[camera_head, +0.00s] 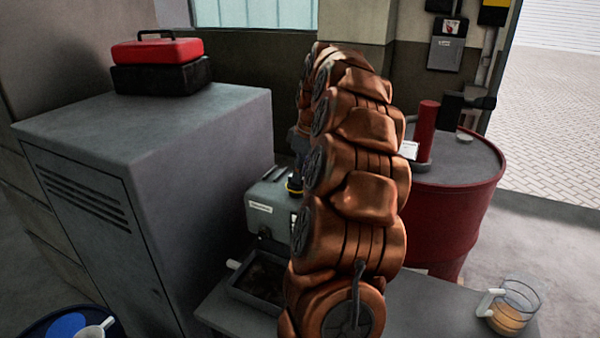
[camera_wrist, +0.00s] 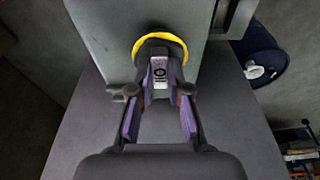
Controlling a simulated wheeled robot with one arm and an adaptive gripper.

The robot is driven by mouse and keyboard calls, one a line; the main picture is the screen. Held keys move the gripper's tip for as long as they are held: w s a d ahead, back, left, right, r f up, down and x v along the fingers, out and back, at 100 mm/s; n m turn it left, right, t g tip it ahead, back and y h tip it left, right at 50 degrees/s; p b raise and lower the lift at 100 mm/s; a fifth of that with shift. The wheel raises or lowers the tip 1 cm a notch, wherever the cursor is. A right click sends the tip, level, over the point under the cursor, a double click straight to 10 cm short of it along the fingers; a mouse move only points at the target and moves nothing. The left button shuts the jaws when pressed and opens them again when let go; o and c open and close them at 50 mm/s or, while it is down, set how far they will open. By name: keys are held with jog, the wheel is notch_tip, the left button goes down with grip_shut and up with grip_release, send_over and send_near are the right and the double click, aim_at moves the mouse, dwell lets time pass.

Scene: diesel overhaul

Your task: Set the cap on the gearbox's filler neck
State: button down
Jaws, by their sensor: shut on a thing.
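The grey gearbox (camera_head: 265,212) stands on the bench left of my arm, partly hidden by it. A dark round part with a yellow ring (camera_head: 294,187) shows at its top. In the wrist view the yellow ring (camera_wrist: 174,42) curves around a dark round cap (camera_wrist: 148,50) over the gearbox's grey top (camera_wrist: 110,35). My gripper (camera_wrist: 161,80) is shut on the cap's narrow grip, directly above the ring. The filler neck beneath is hidden, and I cannot tell whether the cap touches or sits on it.
A tall grey cabinet (camera_head: 140,150) with a red and black toolbox (camera_head: 158,65) stands close on the left. A red drum (camera_head: 455,200) is behind on the right. A dark tray (camera_head: 258,283) and a glass jug (camera_head: 516,306) are on the bench (camera_head: 425,300).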

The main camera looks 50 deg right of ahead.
dwell(0.3)
jog(key=c, duration=1)
grip_release()
jog(key=shift+c, duration=0.2)
jog(key=shift+r, duration=0.1)
notch_tip(320, 180, up, 12)
jog(key=s, duration=0.2)
jog(key=shift+s+d+f, duration=0.15)
jog(key=shift+d+f, duration=0.1)
jog(key=shift+d, duration=0.15)
